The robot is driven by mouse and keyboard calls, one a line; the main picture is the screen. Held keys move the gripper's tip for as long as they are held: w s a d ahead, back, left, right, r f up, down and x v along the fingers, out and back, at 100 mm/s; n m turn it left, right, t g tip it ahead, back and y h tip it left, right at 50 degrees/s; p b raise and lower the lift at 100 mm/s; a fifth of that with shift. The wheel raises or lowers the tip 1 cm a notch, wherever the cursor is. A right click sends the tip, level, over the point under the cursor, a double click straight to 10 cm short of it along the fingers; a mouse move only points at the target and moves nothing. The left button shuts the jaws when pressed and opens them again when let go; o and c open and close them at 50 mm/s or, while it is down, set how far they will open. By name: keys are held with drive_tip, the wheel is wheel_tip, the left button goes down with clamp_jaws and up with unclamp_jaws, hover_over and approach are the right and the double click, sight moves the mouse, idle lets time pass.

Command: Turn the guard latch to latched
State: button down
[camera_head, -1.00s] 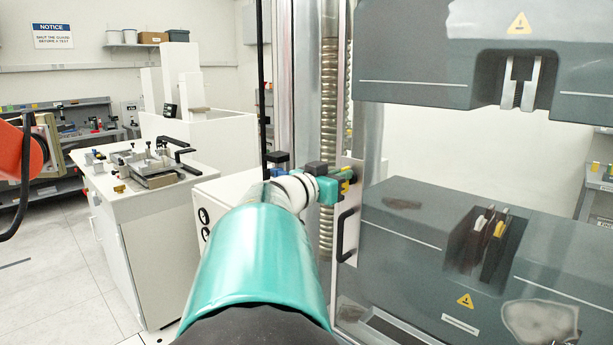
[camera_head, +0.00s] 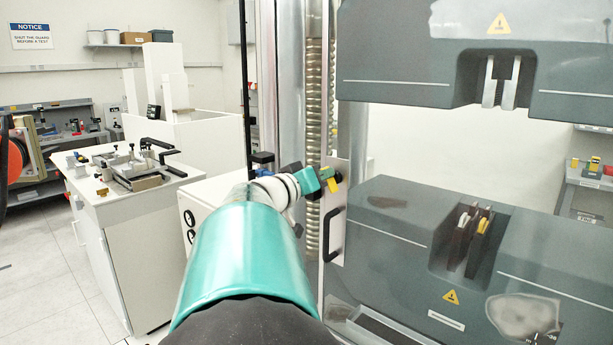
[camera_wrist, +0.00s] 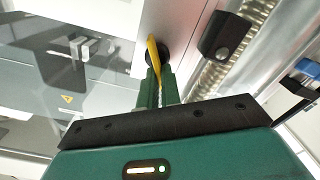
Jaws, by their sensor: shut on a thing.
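The guard latch is a thin yellow lever (camera_wrist: 153,50) on a dark round base, set on the pale metal strip of the guard's edge. In the wrist view it slants up from between my green fingers. My gripper (camera_wrist: 158,88) is shut on it, with the fingertips close to the base. In the head view, my gripper (camera_head: 325,177) is small, beside the guard's edge above a black handle, and a bit of yellow (camera_head: 334,185) shows at its tip. The fingers hide part of the lever, and I cannot read any latch marking.
The black guard handle (camera_head: 332,235) is just below my gripper. A dark latch-like block (camera_wrist: 223,36) is beside the strip in the wrist view. The grey testing machine (camera_head: 420,250) fills the right. A white bench (camera_head: 120,215) with a fixture stands at left.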

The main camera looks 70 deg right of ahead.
drive_tip(key=n, duration=0.4)
drive_tip(key=f+n, duration=0.1)
drive_tip(key=n, duration=0.3)
drive_tip(key=w+n, duration=0.1)
drive_tip(key=n, duration=0.3)
drive_tip(key=shift+d+f, duration=0.1)
drive_tip(key=shift+f, duration=0.1)
idle(0.4)
drive_tip(key=c, duration=1.6)
unclamp_jaws()
drive_tip(key=shift+s, duration=0.1)
drive_tip(key=v, duration=1.3)
drive_tip(key=shift+w+a, duration=0.2)
drive_tip(key=shift+a, duration=0.15)
